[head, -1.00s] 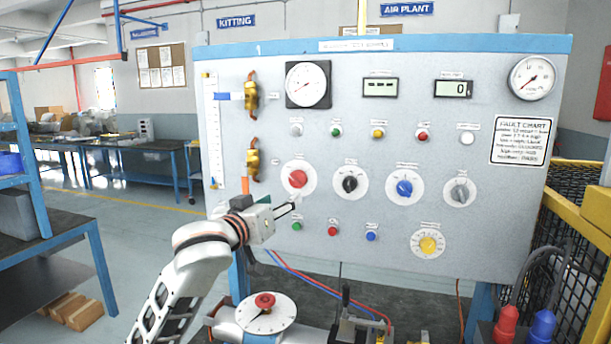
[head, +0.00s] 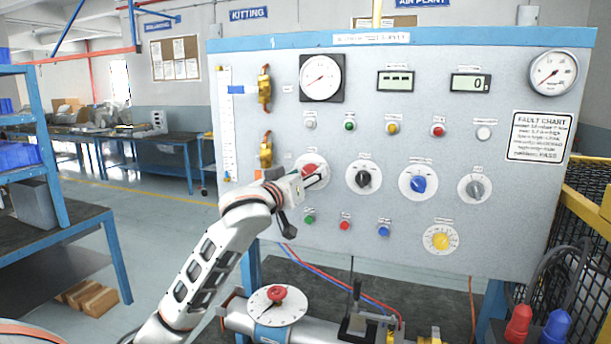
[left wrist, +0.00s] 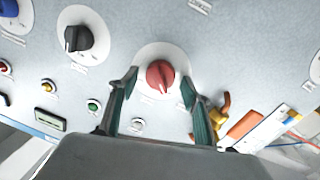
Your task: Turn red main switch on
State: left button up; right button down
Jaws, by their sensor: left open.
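The red main switch is a red rotary knob (left wrist: 160,76) on a round white plate on the grey panel. In the head view the red knob (head: 308,169) is partly covered by my left gripper (head: 315,179). In the left wrist view my left gripper (left wrist: 157,98) is open, with one finger on each side of the knob and a gap visible to both. I cannot tell whether the fingertips reach the panel. My right gripper is not in view.
A black knob (head: 363,178), a blue knob (head: 418,183) and a grey knob (head: 475,189) sit right of the red one. Small buttons are above and below. A brass fitting (head: 265,150) is close at left.

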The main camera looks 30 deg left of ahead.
pick_arm(q)
jog(key=c, duration=1.1)
